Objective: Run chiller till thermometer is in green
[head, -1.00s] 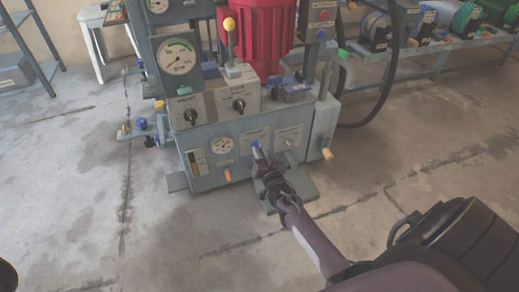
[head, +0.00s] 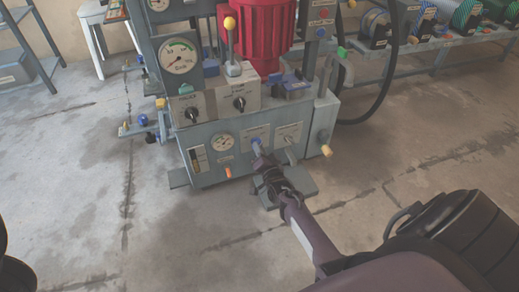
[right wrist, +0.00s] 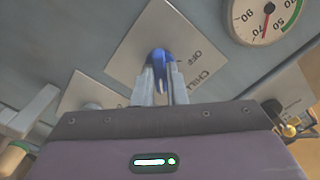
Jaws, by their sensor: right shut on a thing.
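The chiller switch is a blue lever (right wrist: 160,55) on a pale label plate reading OFF and CHILL in the right wrist view. In the head view the blue lever (head: 256,144) is on the lower front panel of the grey press. My right gripper (head: 261,160) is shut on it, and its two fingers (right wrist: 160,82) close around the lever in the right wrist view. The thermometer (head: 222,142) is a round white dial left of the switch. In the right wrist view the dial (right wrist: 255,18) is cut off at the top; its red needle lies outside the green arc. My left gripper is not seen.
Another toggle (head: 288,140) is right of the chiller switch. Above stand two black knobs, a yellow-topped lever (head: 230,24) and a large pressure gauge (head: 178,57). A bench (head: 430,43) stands back right. The floor in front is clear.

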